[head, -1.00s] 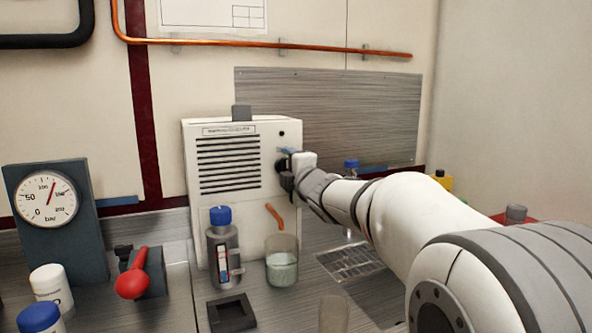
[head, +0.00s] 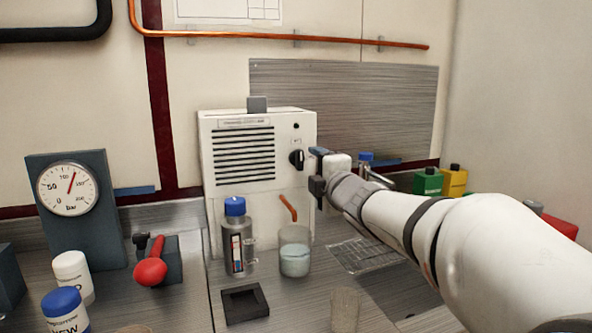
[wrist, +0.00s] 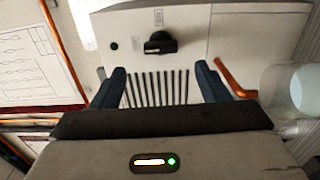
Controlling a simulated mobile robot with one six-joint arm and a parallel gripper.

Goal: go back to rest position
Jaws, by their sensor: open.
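My gripper (head: 318,172) is open and empty in the head view, just right of the white louvred box and apart from it. The white box (head: 215,180) has a black knob (head: 297,159) on its front, clear of my fingers. In the wrist view my two dark blue fingers (wrist: 163,85) are spread, with the box's slotted vents between them and the black knob (wrist: 160,43) beyond. My arm reaches in from the lower right in the head view.
A blue-capped bottle (head: 238,250), a glass beaker (head: 295,255) and a black square holder (head: 245,303) stand before the box. A pressure gauge (head: 68,188) and red-handled lever (head: 151,271) are at left. Green (head: 428,182) and yellow (head: 453,181) containers stand behind my arm.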

